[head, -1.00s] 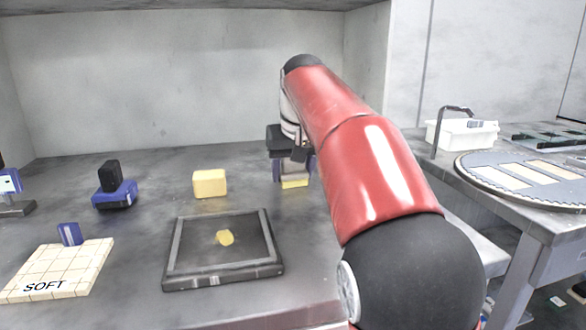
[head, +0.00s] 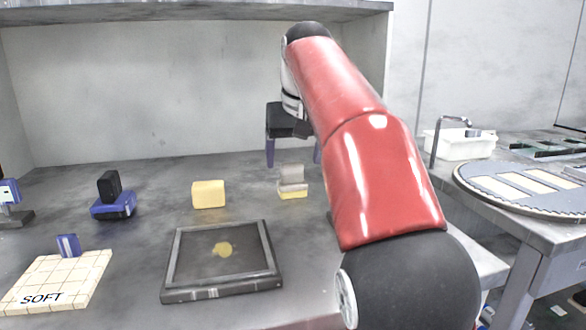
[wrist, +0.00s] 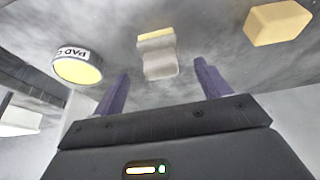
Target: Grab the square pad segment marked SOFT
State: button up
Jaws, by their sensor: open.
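The square pad segment marked SOFT (head: 40,275) lies flat at the front left of the table in the head view. It is cream with a grid of lines, and a small blue piece (head: 68,246) stands at its back edge. My gripper (head: 293,160) is open and empty, far to the right of the pad and farther back. It hangs above a small grey-and-yellow block (head: 292,181). That block also shows between my fingers in the wrist view (wrist: 158,58), apart from them. The SOFT pad is not in the wrist view.
A dark framed tray (head: 180,265) with a yellow blob lies right of the pad. A yellow block (head: 209,194) and a blue-and-black tool (head: 113,200) stand behind. The wrist view shows a round yellow labelled pad (wrist: 78,68). A side table at right holds a round platen (head: 500,205).

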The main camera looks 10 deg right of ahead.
aim_at(68, 280)
jog(key=k, duration=1)
